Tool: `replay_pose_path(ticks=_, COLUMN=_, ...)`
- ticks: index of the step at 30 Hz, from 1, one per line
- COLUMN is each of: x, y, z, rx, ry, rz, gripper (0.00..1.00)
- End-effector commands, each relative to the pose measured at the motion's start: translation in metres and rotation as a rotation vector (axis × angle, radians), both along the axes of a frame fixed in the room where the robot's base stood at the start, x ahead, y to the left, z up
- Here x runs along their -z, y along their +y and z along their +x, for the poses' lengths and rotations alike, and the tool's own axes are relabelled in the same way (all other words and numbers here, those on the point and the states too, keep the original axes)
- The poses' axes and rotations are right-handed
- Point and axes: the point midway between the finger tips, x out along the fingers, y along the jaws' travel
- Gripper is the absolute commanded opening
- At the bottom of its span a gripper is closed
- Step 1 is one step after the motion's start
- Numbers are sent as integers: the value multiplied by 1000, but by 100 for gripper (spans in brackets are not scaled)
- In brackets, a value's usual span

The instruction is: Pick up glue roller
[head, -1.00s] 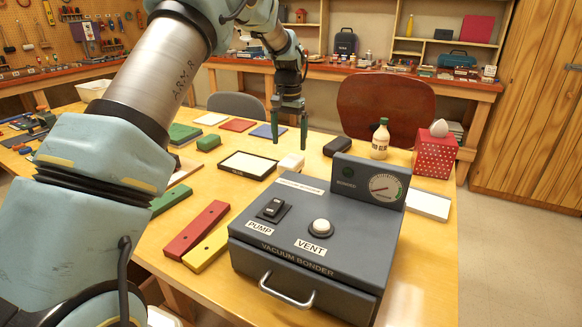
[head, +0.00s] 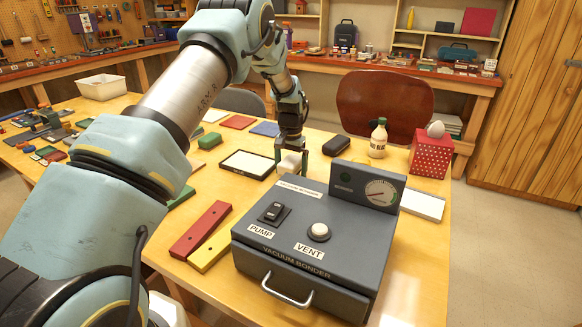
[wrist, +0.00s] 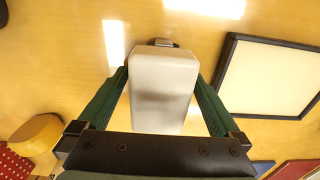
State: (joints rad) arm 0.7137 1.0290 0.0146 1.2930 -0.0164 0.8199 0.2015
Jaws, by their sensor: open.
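The glue roller (wrist: 163,85), a white rounded block with a small grey metal part at one end, lies on the table behind the vacuum bonder; it also shows in the head view (head: 290,164). My gripper (head: 291,172) is lowered over it, pointing down, with a green finger on each side. In the wrist view my gripper (wrist: 161,76) is open around the roller, with its body between the two fingers. Narrow gaps appear between the fingers and the roller near the tips. The bonder's back edge hides the lowest part in the head view.
The grey vacuum bonder (head: 295,235) stands close in front. A black-framed white pad (head: 247,164) lies left of the roller. A black case (head: 336,146), a glue bottle (head: 378,138) and a red dotted tissue box (head: 430,156) stand to the right.

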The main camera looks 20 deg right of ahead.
Motion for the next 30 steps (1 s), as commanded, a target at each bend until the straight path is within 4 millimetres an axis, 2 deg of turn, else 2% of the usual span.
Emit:
replay_pose_path(ticks=6, x=1, y=0, z=0, rx=0, ry=-1, rz=-1, gripper=98)
replay_pose_path(ticks=30, x=0, y=0, z=0, rx=0, ry=0, rz=0, gripper=8)
